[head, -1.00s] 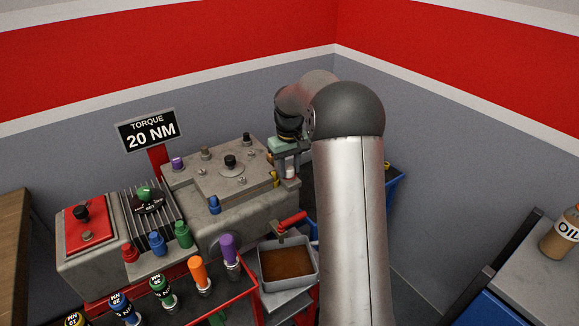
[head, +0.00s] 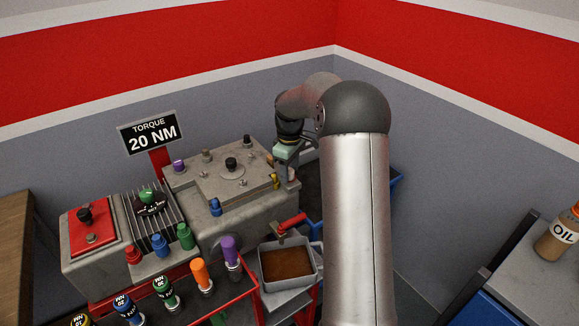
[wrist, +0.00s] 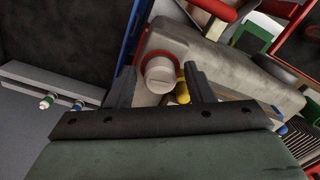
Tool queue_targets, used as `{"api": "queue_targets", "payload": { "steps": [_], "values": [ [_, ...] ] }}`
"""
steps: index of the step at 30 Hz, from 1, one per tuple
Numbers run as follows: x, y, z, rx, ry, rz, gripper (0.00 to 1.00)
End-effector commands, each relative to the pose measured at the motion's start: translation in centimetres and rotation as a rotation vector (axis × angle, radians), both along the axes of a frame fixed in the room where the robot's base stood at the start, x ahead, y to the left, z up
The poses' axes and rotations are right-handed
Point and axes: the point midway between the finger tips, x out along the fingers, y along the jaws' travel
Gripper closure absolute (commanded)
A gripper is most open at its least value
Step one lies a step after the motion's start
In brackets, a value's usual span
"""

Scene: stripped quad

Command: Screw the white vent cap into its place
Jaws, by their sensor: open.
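The white vent cap (wrist: 160,74) shows in the wrist view as a pale round piece with a slotted face and a red ring around it, at the side of the grey gearbox housing (wrist: 240,85). My gripper (wrist: 161,88) is open. Its two dark fingers stand on either side of the cap, with visible gaps; I cannot tell how deep they reach. In the head view my gripper (head: 287,165) is at the right end of the housing (head: 235,208), and the cap is not clearly visible there.
A yellow plug (wrist: 183,93) sits close beside the right finger. In the head view, a red-handled valve (head: 290,223) and a pan of brown liquid (head: 287,263) are below my gripper. Coloured torque tools (head: 200,275) stand in front. The torque sign (head: 150,136) reads 20 NM.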

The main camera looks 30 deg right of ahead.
Motion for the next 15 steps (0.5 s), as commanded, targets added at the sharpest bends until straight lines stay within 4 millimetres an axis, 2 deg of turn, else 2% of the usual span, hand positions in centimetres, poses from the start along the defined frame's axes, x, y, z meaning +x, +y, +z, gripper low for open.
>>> {"api": "queue_targets", "payload": {
  "steps": [15],
  "values": [
    [0.06, -0.14, 0.15, 0.001, 0.001, 0.463, 0.52]
  ]
}}
